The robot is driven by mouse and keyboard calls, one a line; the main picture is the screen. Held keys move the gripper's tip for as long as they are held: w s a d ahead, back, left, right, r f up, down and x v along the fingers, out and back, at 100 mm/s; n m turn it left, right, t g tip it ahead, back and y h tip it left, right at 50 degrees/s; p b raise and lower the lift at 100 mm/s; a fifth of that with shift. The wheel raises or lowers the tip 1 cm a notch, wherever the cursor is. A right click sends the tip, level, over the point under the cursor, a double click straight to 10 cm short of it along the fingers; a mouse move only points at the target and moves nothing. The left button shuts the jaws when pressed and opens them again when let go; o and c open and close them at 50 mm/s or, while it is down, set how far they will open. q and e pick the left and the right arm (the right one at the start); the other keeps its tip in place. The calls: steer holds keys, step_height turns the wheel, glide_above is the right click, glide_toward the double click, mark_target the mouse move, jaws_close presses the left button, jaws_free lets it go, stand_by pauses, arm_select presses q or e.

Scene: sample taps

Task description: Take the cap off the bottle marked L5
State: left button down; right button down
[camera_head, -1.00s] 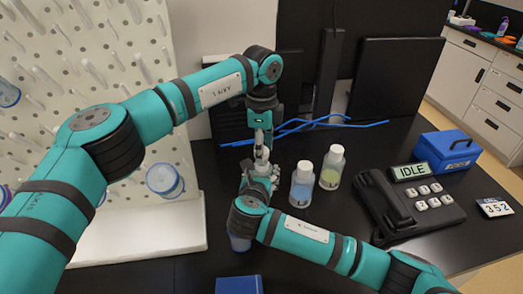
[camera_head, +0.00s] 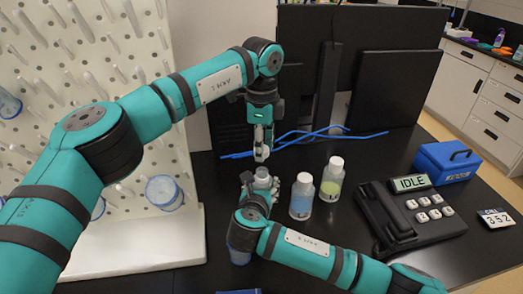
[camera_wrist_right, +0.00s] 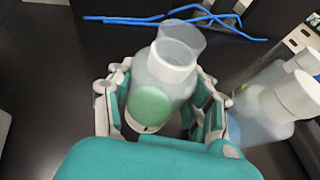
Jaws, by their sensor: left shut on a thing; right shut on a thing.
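A bottle (camera_wrist_right: 158,92) with a pale green patch is between the fingers of my right gripper (camera_wrist_right: 160,108) in the right wrist view. In the head view my right gripper (camera_head: 260,186) is shut around this bottle (camera_head: 262,174), low over the table. My left gripper (camera_head: 263,152) is above it, apart from the bottle, shut on a small white thing that looks like the cap; the fingers mostly hide it. I cannot read an L5 mark on the bottle.
A capped bottle with blue liquid (camera_head: 302,197) and one with yellow-green liquid (camera_head: 331,182) stand to the right. A telephone (camera_head: 410,215) and blue box (camera_head: 448,160) lie further right. Blue cables (camera_head: 300,138) lie behind. A white pegboard (camera_head: 90,90) stands left.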

steer(key=shift+c, duration=2.2)
jaws_free()
steer(key=v, duration=1.2)
